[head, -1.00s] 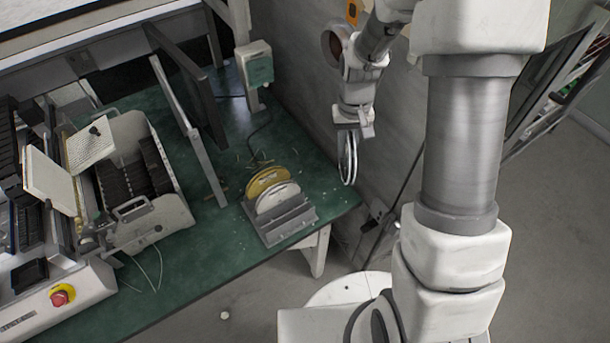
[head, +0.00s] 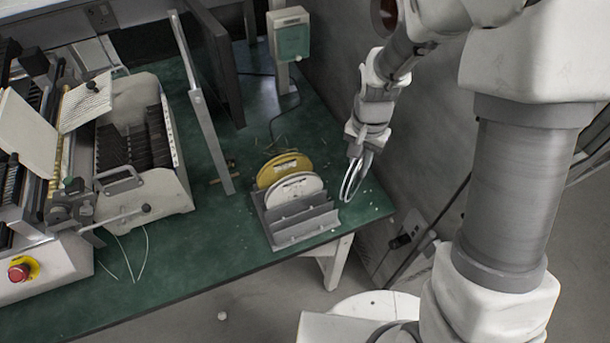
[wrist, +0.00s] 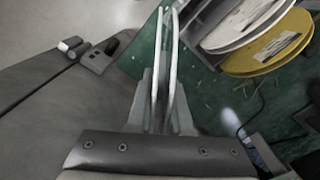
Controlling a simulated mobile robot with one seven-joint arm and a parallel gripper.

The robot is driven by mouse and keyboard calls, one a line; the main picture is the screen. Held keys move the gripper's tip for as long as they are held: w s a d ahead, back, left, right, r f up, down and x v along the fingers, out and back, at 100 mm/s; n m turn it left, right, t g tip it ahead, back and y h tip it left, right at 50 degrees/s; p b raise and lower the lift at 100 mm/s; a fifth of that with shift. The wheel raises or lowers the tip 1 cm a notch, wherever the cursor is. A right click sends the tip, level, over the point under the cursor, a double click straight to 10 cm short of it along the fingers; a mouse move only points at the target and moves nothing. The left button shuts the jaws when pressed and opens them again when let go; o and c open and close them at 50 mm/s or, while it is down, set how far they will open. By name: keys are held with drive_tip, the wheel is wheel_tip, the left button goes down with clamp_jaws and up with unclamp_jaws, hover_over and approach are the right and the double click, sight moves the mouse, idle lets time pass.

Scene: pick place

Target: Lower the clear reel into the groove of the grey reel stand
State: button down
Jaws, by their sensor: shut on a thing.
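My gripper (head: 358,150) is shut on the clear reel (head: 351,180), which hangs below it with its thin pale rims tilted. In the wrist view, the reel (wrist: 168,60) stands edge-on between the fingers (wrist: 160,112). The grey reel stand (head: 301,226) is on the green table, left of and a little below the held reel in the head view. A yellow reel (head: 283,164) and a white reel (head: 297,187) stand in its back grooves. The front grooves are bare. The held reel is apart from the stand.
A white machine with a keyboard-like black rack (head: 140,148) stands on the left of the green table (head: 205,250). A grey upright frame (head: 205,120) and a green-faced box (head: 290,38) are behind the stand. A wall is close on the right.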

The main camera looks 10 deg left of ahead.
drive_tip(key=s+a+m, duration=0.7)
drive_tip(key=a, duration=0.4)
drive_tip(key=shift+s+r+b, duration=0.35)
drive_tip(key=shift+s, duration=0.05)
drive_tip(key=shift+f+b, duration=1.35)
drive_tip(key=shift+f, duration=0.45)
drive_tip(key=shift+f, duration=0.1)
drive_tip(key=shift+f+b, duration=1.15)
drive_tip(key=shift+f, duration=0.2)
drive_tip(key=shift+f, duration=0.15)
drive_tip(key=shift+f+b, duration=0.65)
drive_tip(key=shift+f, duration=0.1)
